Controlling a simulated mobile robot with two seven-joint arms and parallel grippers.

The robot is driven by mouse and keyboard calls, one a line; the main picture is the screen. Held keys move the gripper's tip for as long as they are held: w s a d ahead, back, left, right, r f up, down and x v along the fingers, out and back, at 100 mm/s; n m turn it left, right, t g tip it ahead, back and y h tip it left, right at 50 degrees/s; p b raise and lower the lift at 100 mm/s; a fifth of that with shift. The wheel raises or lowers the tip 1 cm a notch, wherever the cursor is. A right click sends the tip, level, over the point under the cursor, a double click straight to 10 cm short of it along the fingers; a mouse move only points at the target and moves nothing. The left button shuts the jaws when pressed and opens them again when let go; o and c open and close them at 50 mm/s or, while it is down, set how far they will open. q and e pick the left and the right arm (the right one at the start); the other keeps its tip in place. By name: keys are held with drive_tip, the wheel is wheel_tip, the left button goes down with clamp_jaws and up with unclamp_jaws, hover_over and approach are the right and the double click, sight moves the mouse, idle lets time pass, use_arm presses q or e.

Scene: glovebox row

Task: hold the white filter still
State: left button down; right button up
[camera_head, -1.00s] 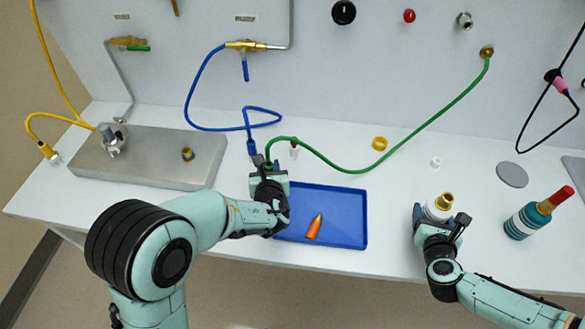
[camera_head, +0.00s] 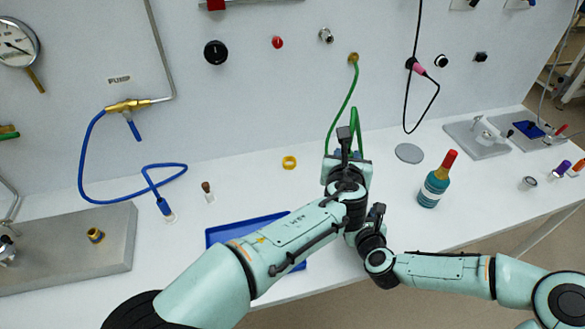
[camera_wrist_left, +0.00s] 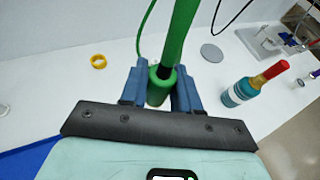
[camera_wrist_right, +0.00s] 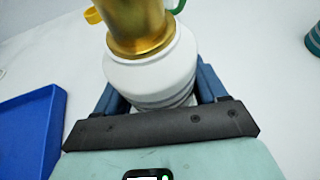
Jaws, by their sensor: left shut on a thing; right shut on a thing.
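The white filter (camera_wrist_right: 150,75) with a brass fitting (camera_wrist_right: 140,25) on top fills the middle of the right wrist view. My right gripper (camera_wrist_right: 160,95) is shut around its white body. In the head view my arms hide the filter, and the right gripper (camera_head: 374,222) is partly covered by the left arm. My left gripper (camera_head: 346,155) is shut on the end of the green hose (camera_head: 345,100). In the left wrist view the hose's green end (camera_wrist_left: 160,86) sits between the blue fingers. Whether hose and brass fitting touch cannot be seen.
A blue tray (camera_head: 228,232) lies left of the grippers, partly under my left arm. A yellow ring (camera_head: 289,162), a grey disc (camera_head: 409,153) and a teal bottle with a red top (camera_head: 435,187) stand on the white bench. The blue hose (camera_head: 88,160) lies further left.

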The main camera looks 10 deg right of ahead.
use_arm(q)
drive_tip(key=shift+m+g+h, duration=0.3)
drive_tip(key=shift+m+h, duration=0.3)
drive_tip(key=shift+m, duration=0.1)
drive_tip(key=s+d+r, duration=0.1)
drive_tip(key=d+r, duration=0.1)
drive_tip(key=d, duration=0.1)
drive_tip(key=s+d, duration=0.1)
drive_tip(key=shift+s+d+r, duration=0.3)
drive_tip(key=shift+r, duration=0.1)
drive_tip(key=shift+f, duration=2.9)
drive_tip(key=shift+f, duration=1.5)
drive_tip(key=shift+r, duration=0.1)
drive_tip(key=shift+r, duration=1)
drive_tip(key=shift+f, duration=1.05)
